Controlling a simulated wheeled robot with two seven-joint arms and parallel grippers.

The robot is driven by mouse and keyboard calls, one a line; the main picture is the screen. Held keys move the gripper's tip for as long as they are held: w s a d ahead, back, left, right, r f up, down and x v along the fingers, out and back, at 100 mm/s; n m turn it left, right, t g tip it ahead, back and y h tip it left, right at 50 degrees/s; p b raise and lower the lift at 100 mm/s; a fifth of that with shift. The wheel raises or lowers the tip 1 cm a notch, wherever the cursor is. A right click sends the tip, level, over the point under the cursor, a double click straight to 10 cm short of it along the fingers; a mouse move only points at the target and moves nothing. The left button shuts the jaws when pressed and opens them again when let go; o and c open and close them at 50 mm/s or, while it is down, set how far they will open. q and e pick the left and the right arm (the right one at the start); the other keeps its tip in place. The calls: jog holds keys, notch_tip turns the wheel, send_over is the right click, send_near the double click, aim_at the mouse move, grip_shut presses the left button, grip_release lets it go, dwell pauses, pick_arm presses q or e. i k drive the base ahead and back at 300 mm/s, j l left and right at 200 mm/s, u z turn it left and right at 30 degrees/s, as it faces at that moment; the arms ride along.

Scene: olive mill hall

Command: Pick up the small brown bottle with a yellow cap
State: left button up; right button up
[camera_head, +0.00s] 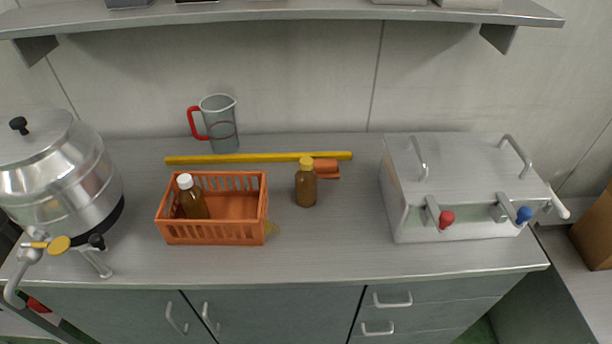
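The small brown bottle with a yellow cap (306,186) stands upright on the grey counter (340,245), right of the orange crate. A second brown bottle (192,200), with a white cap, stands in the orange crate (212,235) and leans slightly. Neither of my grippers is in the head view.
A steel drum with a tap (55,170) stands at the left and a metal box with red and blue knobs (455,185) at the right. A yellow bar (230,158), an orange object (327,169) and a jug (219,125) are behind. The front counter is clear.

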aim_at(306, 182)
jog(key=k+j+z, duration=0.1)
jog(key=j+z, duration=0.3)
jog(key=k+j+z, duration=0.1)
jog(key=j+z, duration=0.15)
jog(key=z, duration=0.15)
jog(key=k+j+z, duration=0.15)
jog(key=z, duration=0.25)
jog(key=j, duration=0.1)
